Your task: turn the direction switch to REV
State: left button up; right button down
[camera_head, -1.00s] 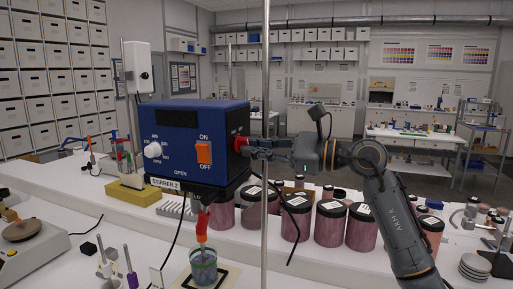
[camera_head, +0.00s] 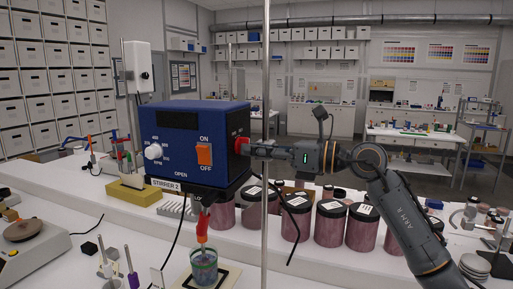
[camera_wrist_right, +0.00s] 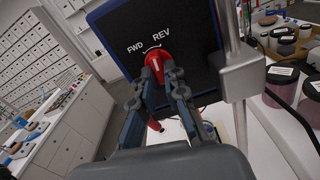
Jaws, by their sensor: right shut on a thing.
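I cannot tell exactly which label the mark points at. My right gripper (camera_wrist_right: 163,78) is shut on the switch, one finger on each side. It also shows in the head view (camera_head: 247,147). My left gripper is not in view.
A metal rod (camera_head: 265,210) stands upright close to my right gripper. A glass beaker (camera_head: 204,268) is under the stirrer. Several dark-lidded jars (camera_head: 330,226) stand behind and to the right on the white bench.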

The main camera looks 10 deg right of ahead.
jog(key=shift+r+m+p, duration=0.15)
jog(key=shift+m+p, duration=0.55)
jog(key=shift+m, duration=1.4)
jog(key=c, duration=1.4)
grip_release()
jog(key=v, duration=1.2)
